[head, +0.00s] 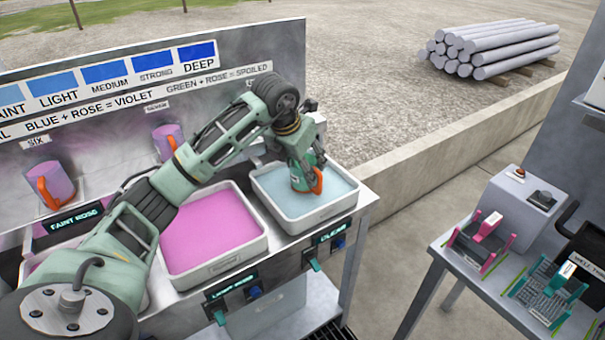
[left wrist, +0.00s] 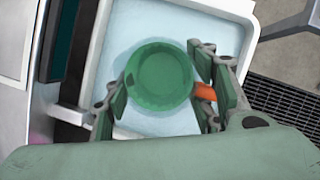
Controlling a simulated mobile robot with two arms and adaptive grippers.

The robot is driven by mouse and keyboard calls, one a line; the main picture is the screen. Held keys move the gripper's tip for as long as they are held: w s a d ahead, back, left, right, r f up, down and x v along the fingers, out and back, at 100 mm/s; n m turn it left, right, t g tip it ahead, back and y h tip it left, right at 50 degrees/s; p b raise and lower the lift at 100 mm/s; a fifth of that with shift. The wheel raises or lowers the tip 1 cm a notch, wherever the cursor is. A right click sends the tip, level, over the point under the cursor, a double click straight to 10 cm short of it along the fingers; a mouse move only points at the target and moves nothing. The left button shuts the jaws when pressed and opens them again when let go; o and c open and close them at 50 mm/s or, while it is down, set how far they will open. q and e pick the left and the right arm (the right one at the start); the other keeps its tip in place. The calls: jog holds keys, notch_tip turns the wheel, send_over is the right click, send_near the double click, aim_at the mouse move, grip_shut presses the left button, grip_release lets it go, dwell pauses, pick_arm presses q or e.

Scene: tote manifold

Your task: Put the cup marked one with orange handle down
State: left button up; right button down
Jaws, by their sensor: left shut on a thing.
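A green cup with an orange handle (head: 306,178) is held by my left gripper (head: 303,163) over the clear tote (head: 318,216) of pale blue liquid. In the left wrist view the cup's round green top (left wrist: 159,77) sits between the two fingers of the gripper (left wrist: 165,92), with the orange handle at its right. The gripper is shut on the cup. Any mark on the cup is not readable. I cannot tell whether the cup's bottom touches the liquid. My right gripper is not in view.
A pink tote (head: 212,235) stands left of the clear one. Two violet cups with orange handles (head: 50,184) (head: 168,140) are by the back panel. A side table (head: 474,270) at right holds pink and teal racks. A low concrete wall runs behind.

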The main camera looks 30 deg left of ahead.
aim_at(302, 175)
pick_arm(q)
jog(key=shift+f, duration=1.5)
jog(key=shift+f, duration=0.2)
jog(key=o, duration=1.1)
jog(key=shift+o, duration=0.2)
jog(key=shift+r, duration=0.15)
jog(key=v, duration=1.2)
jog(key=shift+d+r, duration=0.1)
